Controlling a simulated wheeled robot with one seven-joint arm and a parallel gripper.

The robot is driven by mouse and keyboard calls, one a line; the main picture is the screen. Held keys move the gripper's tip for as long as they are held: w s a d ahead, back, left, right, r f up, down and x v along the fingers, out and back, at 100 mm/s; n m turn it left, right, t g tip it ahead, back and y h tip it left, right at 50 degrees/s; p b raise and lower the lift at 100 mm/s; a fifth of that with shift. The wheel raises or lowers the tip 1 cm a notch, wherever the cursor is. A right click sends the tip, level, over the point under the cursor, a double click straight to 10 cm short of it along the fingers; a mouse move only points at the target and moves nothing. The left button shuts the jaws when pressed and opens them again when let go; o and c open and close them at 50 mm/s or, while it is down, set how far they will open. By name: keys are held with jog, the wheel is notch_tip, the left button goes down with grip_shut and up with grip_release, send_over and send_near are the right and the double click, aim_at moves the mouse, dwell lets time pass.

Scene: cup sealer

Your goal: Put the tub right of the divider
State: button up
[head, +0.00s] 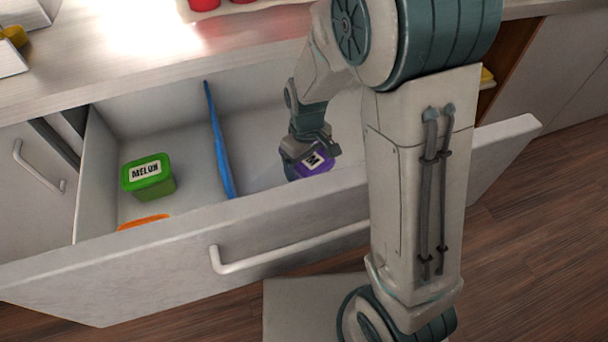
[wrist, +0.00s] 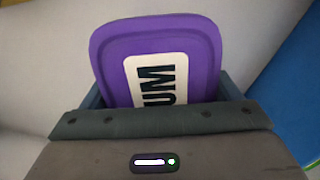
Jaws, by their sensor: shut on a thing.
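An open drawer (head: 105,250) is split by a blue divider (head: 217,140), which also shows at the right edge of the wrist view (wrist: 295,90). My gripper (head: 310,150) is inside the drawer, right of the divider, and is shut on a purple tub (head: 316,166). In the wrist view the purple tub (wrist: 155,45) has a white label, partly hidden by my gripper, with "UM" readable. The tub is low in the right compartment; I cannot tell whether it touches the drawer floor. A green tub (head: 148,176) labelled "MELON" sits left of the divider.
An orange thing (head: 145,221) is left of the divider, mostly hidden by the drawer front. The counter (head: 130,50) lies behind the drawer, with red things (head: 204,4) at its back. The drawer front has a long handle (head: 290,248).

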jog(key=shift+s+a+f, duration=0.2)
jog(key=shift+s+f, duration=0.1)
jog(key=shift+s, duration=0.1)
jog(key=shift+f+b, duration=0.5)
jog(key=shift+f, duration=1.4)
jog(key=shift+f, duration=0.2)
jog(key=o, duration=1.2)
notch_tip(320, 180, up, 12)
jog(key=shift+r+p, duration=0.2)
jog(key=shift+p, duration=1.05)
